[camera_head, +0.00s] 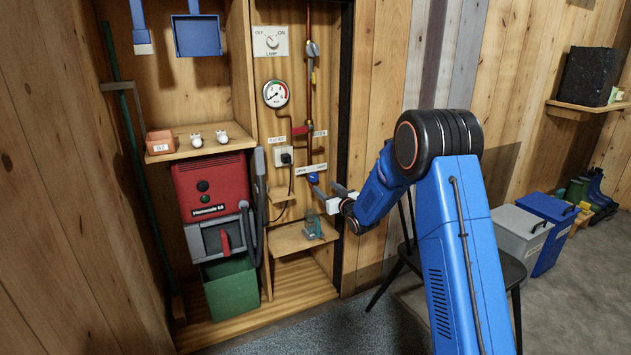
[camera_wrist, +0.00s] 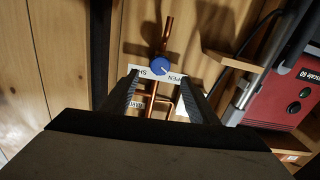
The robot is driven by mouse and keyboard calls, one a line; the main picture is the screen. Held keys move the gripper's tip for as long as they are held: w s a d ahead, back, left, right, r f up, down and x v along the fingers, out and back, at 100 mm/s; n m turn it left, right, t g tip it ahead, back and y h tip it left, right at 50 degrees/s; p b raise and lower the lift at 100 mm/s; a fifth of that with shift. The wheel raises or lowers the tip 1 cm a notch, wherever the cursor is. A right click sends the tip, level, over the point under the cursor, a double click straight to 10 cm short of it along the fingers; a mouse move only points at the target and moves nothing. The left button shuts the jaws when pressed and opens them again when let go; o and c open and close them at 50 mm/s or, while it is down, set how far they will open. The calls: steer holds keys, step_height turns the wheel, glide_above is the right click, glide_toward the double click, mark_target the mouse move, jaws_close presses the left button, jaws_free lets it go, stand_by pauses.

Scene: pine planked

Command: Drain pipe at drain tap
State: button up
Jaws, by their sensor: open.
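The drain tap has a round blue knob (camera_head: 313,177) low on the copper pipe in the open cupboard. In the wrist view the blue knob (camera_wrist: 161,66) appears just beyond and between my fingertips, with a light mark on its face. A white label (camera_wrist: 140,71) behind it carries OPEN and SHUT, upside down in that view. I cannot tell clearly which word the knob points to. The copper pipe (camera_head: 309,95) runs down the cupboard's back panel. My gripper (camera_head: 328,194) is open, its fingers (camera_wrist: 160,84) spread, with nothing seen between them.
A glass jar (camera_head: 312,226) stands on a small wooden shelf below the tap. A pressure gauge (camera_head: 276,94) and a red-handled valve (camera_head: 301,130) are above. A red machine (camera_head: 211,185) stands left, over a green bin (camera_head: 231,287). The cupboard's dark right edge (camera_head: 345,150) is close to my wrist.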

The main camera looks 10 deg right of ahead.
mark_target(314, 178)
steer(key=x, duration=0.9)
steer(key=shift+w+a, duration=0.1)
steer(key=shift+w, duration=0.2)
steer(key=c, duration=1)
steer(key=shift+c, duration=0.2)
